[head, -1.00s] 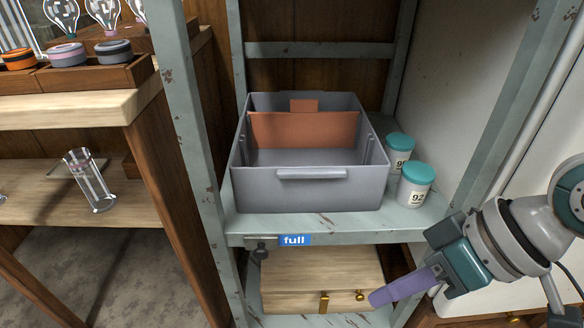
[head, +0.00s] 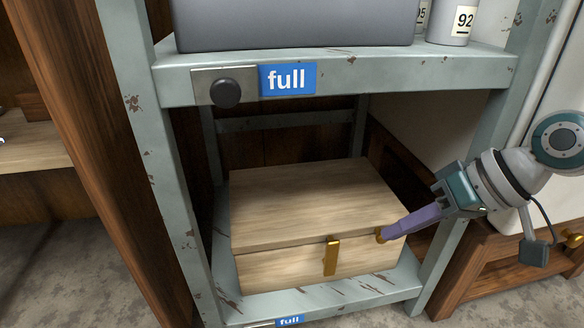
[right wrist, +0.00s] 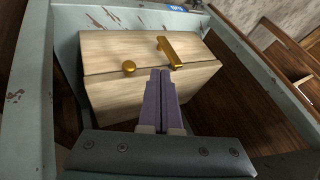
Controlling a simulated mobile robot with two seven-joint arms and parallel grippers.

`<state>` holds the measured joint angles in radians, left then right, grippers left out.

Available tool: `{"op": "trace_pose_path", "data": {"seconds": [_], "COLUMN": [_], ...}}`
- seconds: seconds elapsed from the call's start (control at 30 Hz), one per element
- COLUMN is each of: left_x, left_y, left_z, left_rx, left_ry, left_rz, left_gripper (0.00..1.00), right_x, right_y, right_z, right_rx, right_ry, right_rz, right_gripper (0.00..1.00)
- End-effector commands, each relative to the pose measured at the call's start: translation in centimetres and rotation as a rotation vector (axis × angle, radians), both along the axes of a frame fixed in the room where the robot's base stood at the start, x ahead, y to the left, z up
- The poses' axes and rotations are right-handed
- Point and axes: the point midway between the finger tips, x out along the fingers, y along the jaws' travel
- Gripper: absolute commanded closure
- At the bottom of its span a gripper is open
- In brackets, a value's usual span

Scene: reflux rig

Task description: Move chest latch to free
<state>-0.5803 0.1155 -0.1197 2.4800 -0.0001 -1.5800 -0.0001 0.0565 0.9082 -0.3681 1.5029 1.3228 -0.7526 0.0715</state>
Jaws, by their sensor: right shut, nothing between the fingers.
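A pale wooden chest (head: 310,205) with its lid down stands on the lower shelf. Its brass latch bar (head: 331,257) stands upright on the middle of the front; the latch bar also shows in the right wrist view (right wrist: 169,52). A round brass knob (head: 380,237) sits to its right on the front, and the knob shows in the right wrist view (right wrist: 129,67). My right gripper (head: 388,236), with purple fingers, is shut and empty. Its tips (right wrist: 160,74) are close to the front, between knob and latch bar in the wrist view. Contact cannot be told. My left gripper is out of view.
The shelf above, with a blue "full" label (head: 287,79) and a dark round knob (head: 226,93), overhangs the chest. A grey bin (head: 290,28) and white jars (head: 452,24) stand on it. Rack posts (head: 150,150) flank the opening. A wooden cabinet (head: 510,255) stands at right.

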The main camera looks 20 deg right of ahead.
Motion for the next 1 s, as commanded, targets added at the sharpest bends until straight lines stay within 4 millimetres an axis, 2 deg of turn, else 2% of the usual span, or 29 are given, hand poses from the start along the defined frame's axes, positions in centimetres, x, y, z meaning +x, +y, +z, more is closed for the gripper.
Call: {"op": "trace_pose_path", "data": {"seconds": [0.2, 0.43, 0.63, 1.0], "left_x": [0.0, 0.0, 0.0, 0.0], "left_y": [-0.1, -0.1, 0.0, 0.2], "left_z": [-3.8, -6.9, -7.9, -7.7], "left_rx": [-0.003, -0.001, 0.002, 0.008], "left_ry": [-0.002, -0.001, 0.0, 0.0], "left_rz": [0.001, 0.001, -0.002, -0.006], "left_gripper": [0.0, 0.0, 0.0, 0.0], "right_x": [1.8, 3.6, 4.3, 4.4], "right_y": [1.5, 2.9, 3.4, 3.5], "right_z": [-3.7, -6.6, -7.4, -7.3], "right_rx": [0.003, 0.002, 0.0, -0.001], "right_ry": [-0.003, -0.002, -0.001, 0.0], "right_rz": [0.002, 0.002, 0.002, 0.002], "right_gripper": [1.0, 1.0, 1.0, 1.0]}}
